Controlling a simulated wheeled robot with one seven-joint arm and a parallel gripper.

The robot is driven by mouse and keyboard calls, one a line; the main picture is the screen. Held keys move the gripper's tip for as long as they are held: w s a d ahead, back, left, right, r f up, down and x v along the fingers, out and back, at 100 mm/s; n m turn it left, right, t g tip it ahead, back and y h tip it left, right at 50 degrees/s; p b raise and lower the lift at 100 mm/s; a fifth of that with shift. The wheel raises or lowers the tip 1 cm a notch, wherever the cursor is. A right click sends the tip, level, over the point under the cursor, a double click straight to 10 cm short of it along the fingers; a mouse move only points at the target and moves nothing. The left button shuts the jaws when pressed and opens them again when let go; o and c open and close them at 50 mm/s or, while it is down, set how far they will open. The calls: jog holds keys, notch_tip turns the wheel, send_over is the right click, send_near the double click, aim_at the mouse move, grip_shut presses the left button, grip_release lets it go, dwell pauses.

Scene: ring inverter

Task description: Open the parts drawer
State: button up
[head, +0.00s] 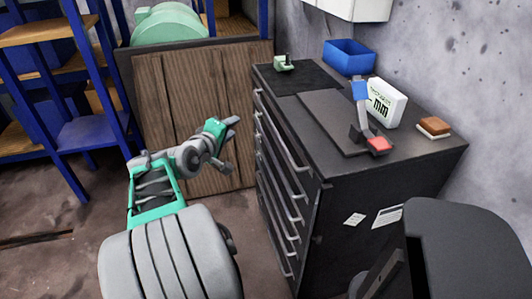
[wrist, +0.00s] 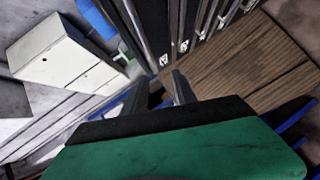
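The parts drawer is not marked out among several drawers in the black cabinet (head: 370,220) in the head view. The stacked drawer fronts (head: 283,185) face left, each with a long silver bar handle, and all look shut. Handles (wrist: 137,30) also show at the top of the wrist view. My gripper (head: 232,145) is left of the drawer fronts, apart from them, with a visible gap. Its two fingers are spread with nothing between them. In the wrist view the fingers (wrist: 160,88) also stand apart, short of the handles.
On the cabinet top stand a blue bin (head: 348,57), a white box (head: 386,103), a red-tipped tool (head: 377,144), a brown block (head: 434,126) and a small green item (head: 284,63). A wooden panel (head: 200,110) and blue shelving (head: 95,132) stand behind and left.

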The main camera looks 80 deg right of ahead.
jog(key=s+d+f+g+h+b, duration=0.1)
jog(key=s+d+f+g, duration=0.1)
jog(key=s+d, duration=0.6)
jog(key=shift+s+d+f+g, duration=0.15)
jog(key=shift+d+f+g, duration=0.3)
jog(key=shift+d, duration=0.65)
grip_shut()
